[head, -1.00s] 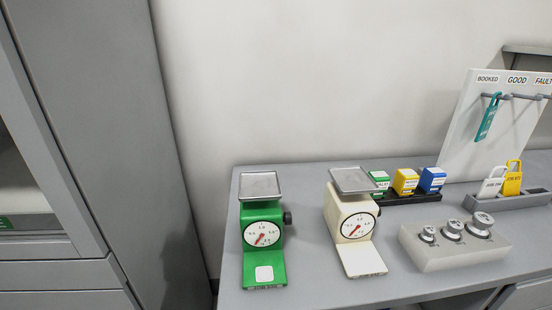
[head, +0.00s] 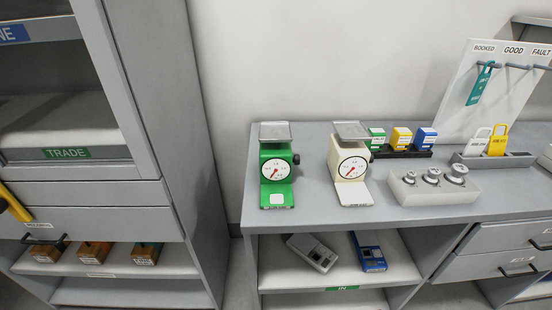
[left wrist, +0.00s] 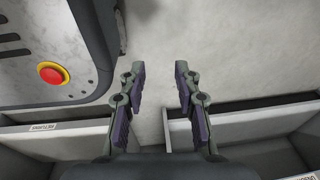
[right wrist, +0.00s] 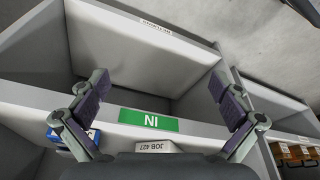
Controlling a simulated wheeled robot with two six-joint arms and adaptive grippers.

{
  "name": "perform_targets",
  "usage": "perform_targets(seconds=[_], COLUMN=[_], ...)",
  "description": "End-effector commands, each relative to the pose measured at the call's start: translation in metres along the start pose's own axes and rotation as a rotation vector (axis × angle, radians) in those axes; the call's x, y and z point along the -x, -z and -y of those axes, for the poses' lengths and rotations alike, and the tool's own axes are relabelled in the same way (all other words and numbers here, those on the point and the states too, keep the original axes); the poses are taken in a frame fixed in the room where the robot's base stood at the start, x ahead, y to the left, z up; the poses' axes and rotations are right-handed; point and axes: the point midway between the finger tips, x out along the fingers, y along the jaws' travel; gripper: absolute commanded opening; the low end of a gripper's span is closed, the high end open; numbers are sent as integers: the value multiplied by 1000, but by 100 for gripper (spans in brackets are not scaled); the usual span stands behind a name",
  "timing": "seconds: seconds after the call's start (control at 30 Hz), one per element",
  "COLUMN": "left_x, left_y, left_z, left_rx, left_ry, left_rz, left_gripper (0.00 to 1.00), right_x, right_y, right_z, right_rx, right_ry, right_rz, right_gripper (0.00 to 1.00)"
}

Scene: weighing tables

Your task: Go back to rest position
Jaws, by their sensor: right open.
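My left gripper (left wrist: 160,80) shows in the left wrist view with its two fingers apart and nothing between them. Below it are pale floor and grey drawer-like compartments. My right gripper (right wrist: 163,100) shows in the right wrist view, its fingers spread wide and empty. It is in front of the shelf with the green IN label (right wrist: 148,120), which appears upside down there. Neither gripper shows in the head view. A green scale (head: 276,165) and a cream scale (head: 350,165) stand upright on the grey table (head: 310,205), both pans empty.
A weight block (head: 433,190), small boxes (head: 401,138) and a hook board (head: 490,90) are on the table. A grey device (head: 313,252) and a blue device (head: 369,251) lie on the IN shelf. A grey cabinet (head: 165,120) stands left. A red button (left wrist: 53,73) shows in the left wrist view.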

Motion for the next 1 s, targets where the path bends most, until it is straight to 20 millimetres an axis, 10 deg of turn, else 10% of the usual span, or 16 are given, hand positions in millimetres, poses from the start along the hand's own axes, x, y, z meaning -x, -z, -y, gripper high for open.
perform_targets(seconds=[0.2,0.5,1.0], left_x=[38,75,74], left_y=[-15,-8,-6], left_z=[2,5,5], left_rx=[-1,-1,-1], left_ry=[-1,-1,0], left_rz=[29,26,22], left_gripper=[32,32,32], right_x=[-32,-40,-42], right_y=[-97,-236,-251], right_z=[21,115,129], right_rx=[-207,-367,-381], right_ry=[-93,-143,-139], right_rz=[102,190,193], right_gripper=[100,100,100])
